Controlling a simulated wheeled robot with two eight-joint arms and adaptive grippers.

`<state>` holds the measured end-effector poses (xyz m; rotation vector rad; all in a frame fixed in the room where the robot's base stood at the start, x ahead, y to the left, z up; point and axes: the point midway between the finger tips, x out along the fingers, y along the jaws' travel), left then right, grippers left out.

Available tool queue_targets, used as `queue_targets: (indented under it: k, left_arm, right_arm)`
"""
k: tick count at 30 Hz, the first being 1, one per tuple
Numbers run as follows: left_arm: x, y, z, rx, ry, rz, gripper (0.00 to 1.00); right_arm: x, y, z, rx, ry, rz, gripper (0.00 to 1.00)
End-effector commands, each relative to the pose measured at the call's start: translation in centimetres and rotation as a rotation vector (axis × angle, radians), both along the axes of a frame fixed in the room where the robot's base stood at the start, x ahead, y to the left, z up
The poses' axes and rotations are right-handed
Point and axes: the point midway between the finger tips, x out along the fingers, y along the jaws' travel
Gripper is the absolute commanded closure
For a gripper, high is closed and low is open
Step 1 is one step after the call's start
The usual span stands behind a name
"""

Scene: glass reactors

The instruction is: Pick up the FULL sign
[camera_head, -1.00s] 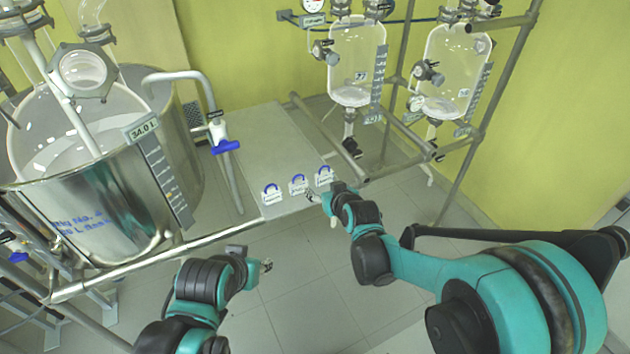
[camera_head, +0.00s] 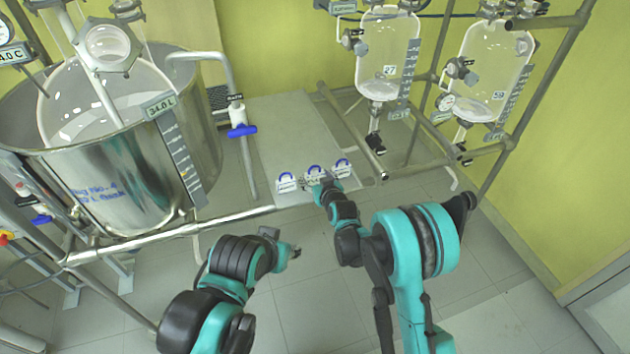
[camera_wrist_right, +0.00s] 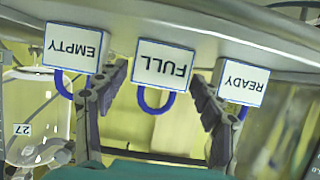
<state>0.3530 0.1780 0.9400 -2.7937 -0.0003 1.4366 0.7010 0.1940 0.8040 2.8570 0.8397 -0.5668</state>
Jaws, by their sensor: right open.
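The FULL sign, a white card with a blue loop handle, is the middle of three signs on the grey table edge. In the head view the FULL sign (camera_head: 315,171) is partly behind my right gripper (camera_head: 321,187). In the right wrist view the FULL sign (camera_wrist_right: 164,66) appears upside down. There my right gripper (camera_wrist_right: 158,82) is open, with one finger on each side of the sign, not closed on it. My left gripper (camera_head: 292,251) is low in front of the table, away from the signs; its jaws are too small to judge.
The EMPTY sign (camera_wrist_right: 72,47) and READY sign (camera_wrist_right: 242,83) stand close beside the fingers. A steel vessel (camera_head: 130,180) with a front rail is at left. Glass reactors (camera_head: 388,55) hang in a pipe frame at right. The table (camera_head: 285,130) behind the signs is clear.

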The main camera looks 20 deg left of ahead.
Motion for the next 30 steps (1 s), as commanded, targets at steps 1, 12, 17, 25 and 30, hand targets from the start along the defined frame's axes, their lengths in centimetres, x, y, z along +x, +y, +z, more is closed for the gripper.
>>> queue_targets:
  k: [1,12,17,25,30]
  left_arm:
    - [0.0,0.0,-0.5,0.0,0.0,0.0,0.6]
    - [0.0,0.0,-0.6,0.0,0.0,0.0,0.6]
    - [0.0,0.0,-0.6,0.0,0.0,0.0,0.6]
    - [0.0,0.0,-0.6,0.0,0.0,0.0,0.6]
    - [0.0,0.0,0.0,0.0,0.0,0.0,0.6]
  right_arm:
    - [0.6,0.4,-0.6,0.0,0.0,0.0,0.33]
    - [1.4,0.9,-0.6,0.0,0.0,0.0,0.38]
    - [1.4,0.9,-0.6,-0.001,0.001,0.0,0.73]
    - [1.3,0.9,-0.6,0.0,0.001,0.0,0.73]
    - [1.3,0.8,0.4,0.001,0.001,0.0,0.73]
